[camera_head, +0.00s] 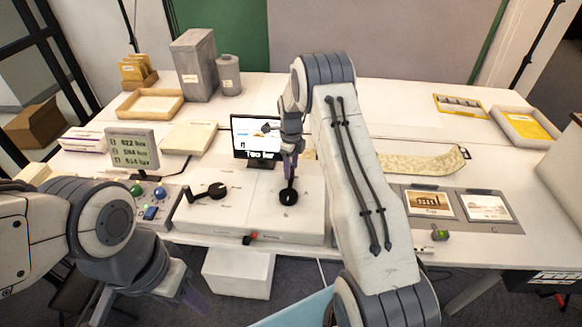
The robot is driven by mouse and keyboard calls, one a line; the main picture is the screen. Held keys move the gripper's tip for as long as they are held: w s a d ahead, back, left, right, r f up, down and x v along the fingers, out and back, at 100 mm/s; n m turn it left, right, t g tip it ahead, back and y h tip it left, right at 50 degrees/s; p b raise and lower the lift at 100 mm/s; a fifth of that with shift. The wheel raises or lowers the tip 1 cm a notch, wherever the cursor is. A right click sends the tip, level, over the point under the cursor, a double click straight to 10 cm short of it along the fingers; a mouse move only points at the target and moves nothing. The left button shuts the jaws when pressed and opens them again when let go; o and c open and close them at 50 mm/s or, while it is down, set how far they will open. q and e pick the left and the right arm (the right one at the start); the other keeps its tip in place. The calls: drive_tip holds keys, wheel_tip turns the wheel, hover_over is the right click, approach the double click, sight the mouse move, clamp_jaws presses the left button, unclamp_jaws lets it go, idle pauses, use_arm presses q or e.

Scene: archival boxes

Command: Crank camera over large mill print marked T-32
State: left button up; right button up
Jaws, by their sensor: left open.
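A white box on the table front (255,215) carries two black cranks: a left one (208,192) and a right one (288,197). My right gripper (289,172) points down at the right crank, its purple fingers close above or at it; whether it grips it I cannot tell. My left gripper (190,290) is open, low at the front left, below the table edge and away from the cranks. Two framed prints, a left one (429,204) and a right one (486,207), lie on a dark panel at right; their markings are too small to read. No camera is identifiable.
A small monitor (255,138) stands behind the cranks. A lux readout (132,149) and a knob panel (150,203) are at left. Grey box (194,65), canister (228,75) and wooden tray (150,104) stand behind.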

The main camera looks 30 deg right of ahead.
wheel_tip(320, 180, up, 10)
drive_tip(key=shift+r+b, duration=0.25)
drive_tip(key=shift+b, duration=0.55)
idle(0.5)
drive_tip(key=s+a+r+n, duration=0.4)
drive_tip(key=s+a+n, duration=0.3)
drive_tip(key=a+n, duration=0.3)
drive_tip(key=s+a+r+n, duration=0.5)
drive_tip(key=s+a+n, duration=0.2)
drive_tip(key=a, duration=0.5)
drive_tip(key=s+a+n, duration=0.2)
drive_tip(key=s+n, duration=0.7)
drive_tip(key=s, duration=0.2)
drive_tip(key=s+a+f+n+y, duration=0.1)
drive_tip(key=s+a+n, duration=0.1)
drive_tip(key=s+n, duration=0.7)
drive_tip(key=s, duration=0.3)
drive_tip(key=shift+s+n, duration=0.15)
drive_tip(key=shift+n, duration=0.15)
